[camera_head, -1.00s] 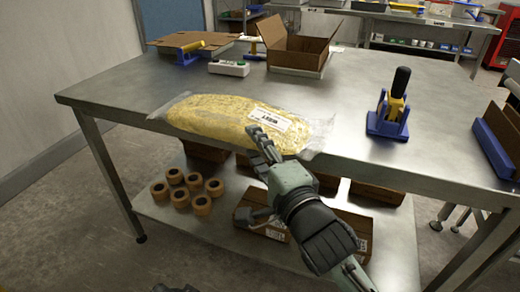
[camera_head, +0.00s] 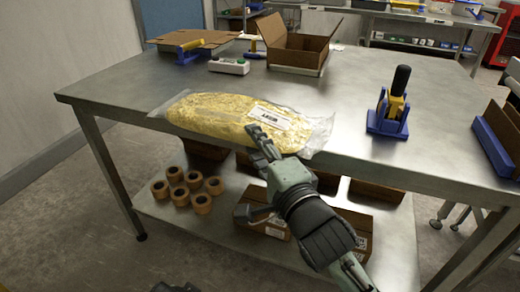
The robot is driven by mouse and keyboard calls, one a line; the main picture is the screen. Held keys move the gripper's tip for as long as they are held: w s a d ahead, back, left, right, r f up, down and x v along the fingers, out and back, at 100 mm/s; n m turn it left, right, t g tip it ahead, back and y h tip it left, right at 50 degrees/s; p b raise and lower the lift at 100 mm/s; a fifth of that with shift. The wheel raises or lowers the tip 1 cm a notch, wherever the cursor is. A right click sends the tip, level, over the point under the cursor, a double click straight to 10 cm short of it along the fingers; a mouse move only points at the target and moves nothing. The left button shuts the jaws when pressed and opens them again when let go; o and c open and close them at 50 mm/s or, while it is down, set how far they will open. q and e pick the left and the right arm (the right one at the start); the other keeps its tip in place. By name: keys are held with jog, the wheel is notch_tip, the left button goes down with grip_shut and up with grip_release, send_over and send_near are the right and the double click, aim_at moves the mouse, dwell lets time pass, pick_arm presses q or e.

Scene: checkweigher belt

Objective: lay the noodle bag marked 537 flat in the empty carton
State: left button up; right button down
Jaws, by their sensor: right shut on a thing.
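A clear bag of yellow noodles (camera_head: 212,112) lies on the steel table near its front edge. My right gripper (camera_head: 258,138) is shut on the bag's front right side, just below the label. The fingers hide a little of the bag there. An open brown carton (camera_head: 295,58) stands at the back of the table with its flaps up. The inside that shows looks empty, but its floor is partly hidden.
A blue stand with a black-handled tool (camera_head: 388,122) is right of the bag. Tape rolls (camera_head: 187,187) sit on the lower shelf. The table's middle is clear.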

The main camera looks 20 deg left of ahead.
jog(key=shift+f, duration=0.15)
jog(key=shift+r, duration=0.25)
notch_tip(320, 180, up, 3)
jog(key=p, duration=0.3)
jog(key=shift+f, duration=0.3)
jog(key=s+d+r, duration=0.5)
jog(key=s+d, duration=0.4)
jog(key=s, duration=0.1)
jog(key=shift+d+p, duration=0.3)
jog(key=shift+w+a+f, duration=0.25)
jog(key=shift+w+a, duration=0.3)
jog(key=shift+w+a+f, duration=0.3)
jog(key=shift+w+a, duration=0.3)
jog(key=shift+w+a+f, duration=0.25)
jog(key=shift+w+a, duration=0.3)
